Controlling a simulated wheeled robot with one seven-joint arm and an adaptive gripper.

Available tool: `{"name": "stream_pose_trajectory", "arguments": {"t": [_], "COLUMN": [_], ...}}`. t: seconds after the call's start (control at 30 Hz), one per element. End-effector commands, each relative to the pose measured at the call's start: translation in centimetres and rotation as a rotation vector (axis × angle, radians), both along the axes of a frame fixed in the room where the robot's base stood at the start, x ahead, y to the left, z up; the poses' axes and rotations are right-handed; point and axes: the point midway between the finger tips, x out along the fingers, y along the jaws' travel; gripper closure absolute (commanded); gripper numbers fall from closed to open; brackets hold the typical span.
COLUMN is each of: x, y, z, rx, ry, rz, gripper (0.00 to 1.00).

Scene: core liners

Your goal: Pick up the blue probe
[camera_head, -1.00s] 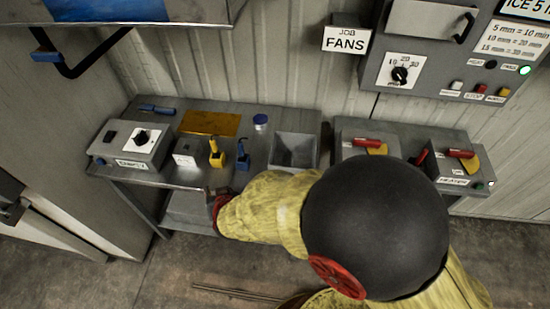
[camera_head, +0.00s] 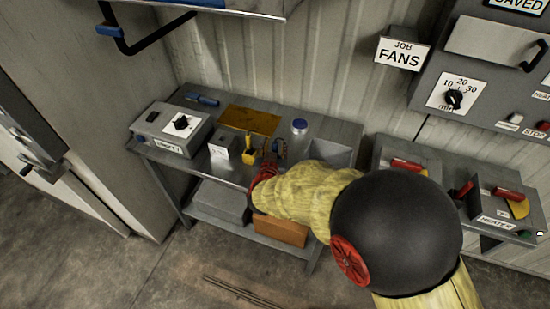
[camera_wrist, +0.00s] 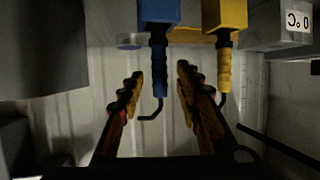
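The blue probe stands on the grey bench. In the head view my gripper mostly hides it, with a little blue (camera_head: 282,149) showing. In the wrist view, the blue probe (camera_wrist: 160,84) has a handle below a blue block, with a dark hooked end. My gripper (camera_wrist: 160,72) is open, its two ridged fingers to either side of the blue handle in the picture. I cannot tell whether they touch it. My gripper (camera_head: 270,160) is at the bench's front edge in the head view. The yellow probe (camera_wrist: 223,70) is just right of the right finger; it also shows in the head view (camera_head: 249,150).
A white-faced box (camera_head: 223,150) stands left of the yellow probe. A blue-capped jar (camera_head: 299,130) and a grey bin (camera_head: 330,153) are to the right. A yellow plate (camera_head: 250,120) lies behind. A control box (camera_head: 170,130) sits at the bench's left.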

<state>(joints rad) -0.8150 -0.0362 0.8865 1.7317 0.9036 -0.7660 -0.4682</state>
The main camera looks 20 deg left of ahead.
Motion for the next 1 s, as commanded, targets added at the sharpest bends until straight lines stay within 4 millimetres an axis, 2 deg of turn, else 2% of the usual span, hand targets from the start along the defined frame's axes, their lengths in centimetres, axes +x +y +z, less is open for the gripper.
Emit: {"name": "stream_pose_trajectory", "arguments": {"t": [0.1,0.33,0.93,1.0], "x": [0.80,0.89,0.87,0.87], "y": [0.11,0.19,0.18,0.17], "z": [-0.37,-0.25,-0.27,-0.27], "rx": [0.000,0.001,0.000,0.000], "ry": [0.000,-0.001,0.000,0.000], "rz": [0.000,0.001,0.001,0.001], "gripper": [0.66,0.66,0.99,1.00]}}
